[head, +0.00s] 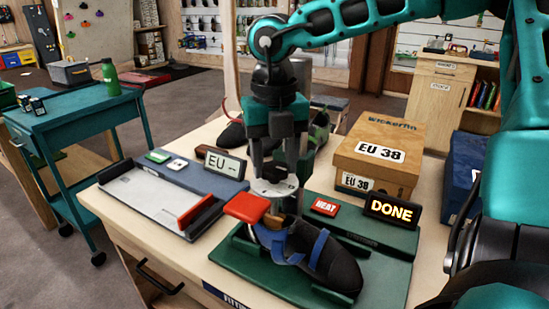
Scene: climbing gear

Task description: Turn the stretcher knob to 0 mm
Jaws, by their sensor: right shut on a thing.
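The stretcher knob (281,181) is a small dark grip on a pale round dial with marks around it. It stands behind the heel of a black and blue climbing shoe (335,262), which sits on the green stretcher base (385,273). My right gripper (279,178) points straight down from above and is shut on the knob. Its fingers hide part of the knob and dial, and the dial's reading is too small to tell. My left gripper is out of view.
A red pad (246,207) lies by the shoe's heel. A red HEAT button (324,206) and a lit DONE display (392,211) are behind the shoe. A measuring tray (150,203) and an EU display (222,164) are left; a shoe box (378,150) stands behind.

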